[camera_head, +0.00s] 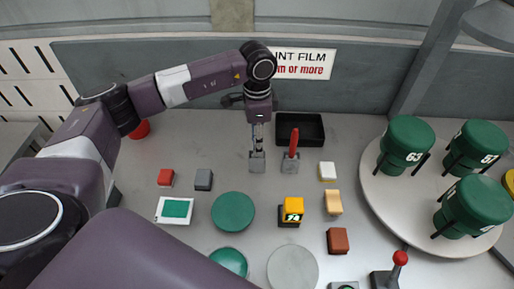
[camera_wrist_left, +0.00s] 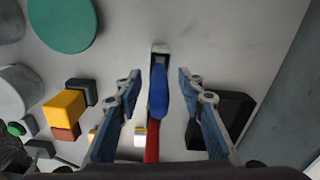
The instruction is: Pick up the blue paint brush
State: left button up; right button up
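In the left wrist view the blue paint brush (camera_wrist_left: 158,92) lies between the two fingers of my left gripper (camera_wrist_left: 160,76), with a gap visible on both sides. Its far end meets a small grey holder (camera_wrist_left: 159,48), which also shows in the head view (camera_head: 257,163). In the head view my left gripper (camera_head: 257,138) points down over this holder and hides most of the blue brush. A red paint brush (camera_head: 292,143) stands in a similar holder just to the right; in the wrist view the red brush (camera_wrist_left: 152,142) shows below the blue one. My right gripper is not in view.
A black tray (camera_head: 315,144) lies behind the red brush. Small blocks, a yellow-topped cube (camera_head: 292,208) and green discs (camera_head: 233,212) lie in front. A round white platform (camera_head: 376,205) with green containers (camera_head: 408,141) is at the right. Grey panels form the back.

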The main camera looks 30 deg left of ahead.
pick_arm(q)
jog(key=shift+d+f+p, duration=0.15)
jog(key=shift+f+p, duration=0.15)
jog(key=shift+f, duration=1.2)
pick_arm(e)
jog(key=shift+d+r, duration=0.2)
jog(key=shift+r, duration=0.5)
pick_arm(q)
jog(key=shift+c, duration=0.4)
grip_shut()
jog(key=shift+r, duration=0.1)
jog(key=shift+r, duration=0.5)
notch_tip(320, 180, up, 19)
jog(key=b, duration=0.4)
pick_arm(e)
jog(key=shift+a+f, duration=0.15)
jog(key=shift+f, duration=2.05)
